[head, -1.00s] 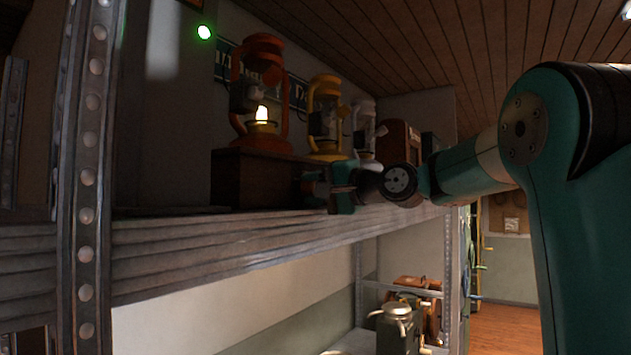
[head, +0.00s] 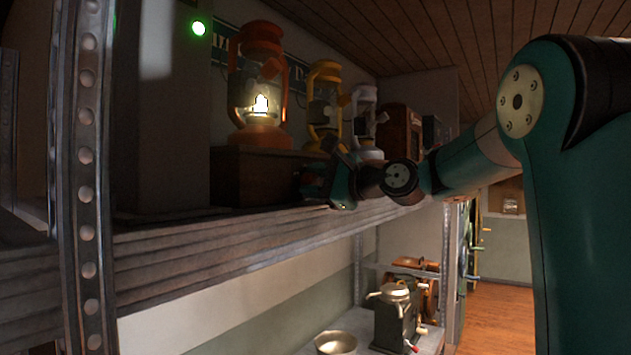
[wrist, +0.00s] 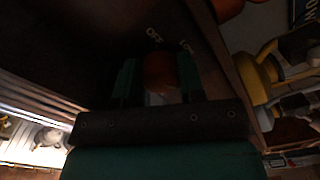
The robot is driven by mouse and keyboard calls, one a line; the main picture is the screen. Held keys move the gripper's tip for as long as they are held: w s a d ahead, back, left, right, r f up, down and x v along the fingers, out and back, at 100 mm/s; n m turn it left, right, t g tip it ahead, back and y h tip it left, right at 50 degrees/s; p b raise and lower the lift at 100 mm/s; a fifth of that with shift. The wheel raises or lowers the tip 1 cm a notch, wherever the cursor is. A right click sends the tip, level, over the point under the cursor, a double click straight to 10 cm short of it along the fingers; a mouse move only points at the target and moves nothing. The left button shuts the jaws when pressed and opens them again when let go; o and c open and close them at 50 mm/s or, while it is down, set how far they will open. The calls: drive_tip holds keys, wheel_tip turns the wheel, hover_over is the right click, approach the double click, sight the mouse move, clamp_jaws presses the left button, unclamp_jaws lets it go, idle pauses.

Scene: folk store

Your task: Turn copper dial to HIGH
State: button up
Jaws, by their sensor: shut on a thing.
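The copper dial (wrist: 160,72) is on the dark wooden box (head: 262,178), which stands on the grey shelf. In the wrist view it sits between the two green fingers of my gripper (wrist: 159,82), which is shut on it. The words OFF and LOW show on the panel just past the dial; no HIGH mark can be made out. In the head view my gripper (head: 322,182) is at the right end of the box, and the dial is hidden there. The orange lantern (head: 260,85) on the box is lit.
A yellow lantern (head: 325,95) and a white lantern (head: 364,115) stand close behind my gripper. The shelf edge (head: 230,252) runs below it, and a metal upright (head: 87,180) is at the left. A green light (head: 198,28) glows at upper left.

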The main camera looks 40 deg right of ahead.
drive_tip(key=shift+m, duration=0.3)
drive_tip(key=o, duration=0.9)
drive_tip(key=shift+d, duration=0.1)
drive_tip(key=shift+f, duration=0.1)
drive_tip(key=shift+s+f, duration=0.1)
